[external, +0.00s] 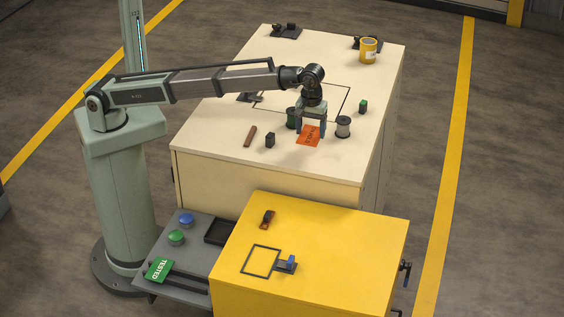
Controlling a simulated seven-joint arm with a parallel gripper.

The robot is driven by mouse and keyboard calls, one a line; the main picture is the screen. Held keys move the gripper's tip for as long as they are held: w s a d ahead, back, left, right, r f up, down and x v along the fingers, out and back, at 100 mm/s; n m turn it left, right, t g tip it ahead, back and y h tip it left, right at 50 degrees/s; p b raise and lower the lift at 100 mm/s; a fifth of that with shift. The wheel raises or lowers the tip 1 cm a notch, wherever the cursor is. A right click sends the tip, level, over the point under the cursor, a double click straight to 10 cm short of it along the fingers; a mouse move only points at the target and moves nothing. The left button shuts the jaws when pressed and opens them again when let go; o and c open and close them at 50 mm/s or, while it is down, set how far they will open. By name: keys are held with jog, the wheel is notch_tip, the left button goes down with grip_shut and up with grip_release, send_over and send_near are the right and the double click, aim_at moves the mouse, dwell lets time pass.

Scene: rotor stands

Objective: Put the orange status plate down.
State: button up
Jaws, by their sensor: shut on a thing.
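The orange status plate (308,136) has dark lettering and is at the front part of the cream bench top, tilted toward the camera. My gripper (311,127) points down over the bench and is shut on the upper part of the plate. Whether the plate's lower edge touches the bench top cannot be told from this view. The green status plate (158,269), marked TESTED, lies on the grey side shelf at the lower left.
A grey spool (343,127) stands close to the right of the plate, and a green spool (292,118) close behind on the left. A black block (270,140) and a brown bar (250,136) lie to the left. The yellow cabinet top (340,225) is mostly clear.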

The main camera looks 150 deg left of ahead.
aim_at(310, 153)
jog(key=shift+f, duration=3.35)
jog(key=shift+f, duration=0.15)
jog(key=o, duration=1.1)
notch_tip(310, 153, up, 12)
jog(key=shift+r, duration=0.15)
